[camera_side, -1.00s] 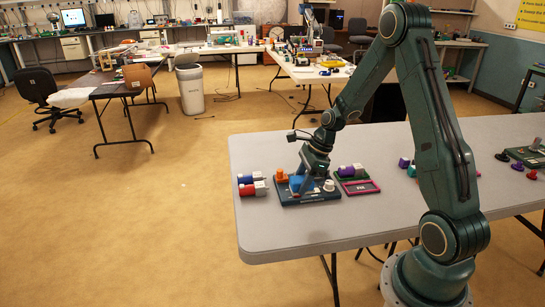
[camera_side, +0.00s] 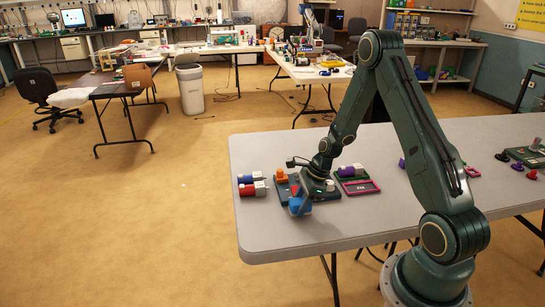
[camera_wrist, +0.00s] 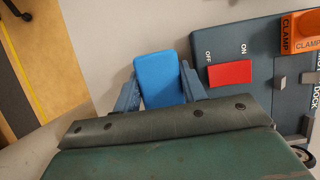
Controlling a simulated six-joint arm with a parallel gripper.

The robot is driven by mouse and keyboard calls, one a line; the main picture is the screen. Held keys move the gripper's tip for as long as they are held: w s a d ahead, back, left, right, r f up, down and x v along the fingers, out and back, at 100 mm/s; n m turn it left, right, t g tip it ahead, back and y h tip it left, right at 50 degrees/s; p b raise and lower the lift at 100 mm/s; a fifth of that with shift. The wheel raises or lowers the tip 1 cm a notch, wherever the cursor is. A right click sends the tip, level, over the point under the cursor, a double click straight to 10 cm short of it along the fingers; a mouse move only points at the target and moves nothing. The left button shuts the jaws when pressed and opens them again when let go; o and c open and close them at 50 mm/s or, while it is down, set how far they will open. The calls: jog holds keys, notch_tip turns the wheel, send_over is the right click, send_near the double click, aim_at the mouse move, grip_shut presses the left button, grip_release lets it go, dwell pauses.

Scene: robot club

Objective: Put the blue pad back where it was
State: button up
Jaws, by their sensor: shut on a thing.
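The blue pad (camera_side: 299,206) is between the fingers of my gripper (camera_side: 302,202), at the front edge of the dark dock board (camera_side: 283,193). In the wrist view the blue pad (camera_wrist: 161,76) sits between the two blue-grey fingers of my gripper (camera_wrist: 160,90), beside the board. On the board (camera_wrist: 245,40) a red patch (camera_wrist: 230,73) lies bare next to the words ON and OFF. I cannot tell how high the pad is above the table.
An orange clamp block (camera_side: 281,175) stands on the board's back left and shows in the wrist view (camera_wrist: 300,32). Blue, red and white parts (camera_side: 252,183) lie left. A pink-framed tray (camera_side: 360,187) is right. The table front (camera_side: 285,232) is clear.

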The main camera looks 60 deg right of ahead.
jog(key=shift+f, duration=0.45)
jog(key=shift+f, duration=0.1)
jog(key=o, duration=0.7)
jog(key=shift+o, duration=0.2)
jog(key=v, duration=1.2)
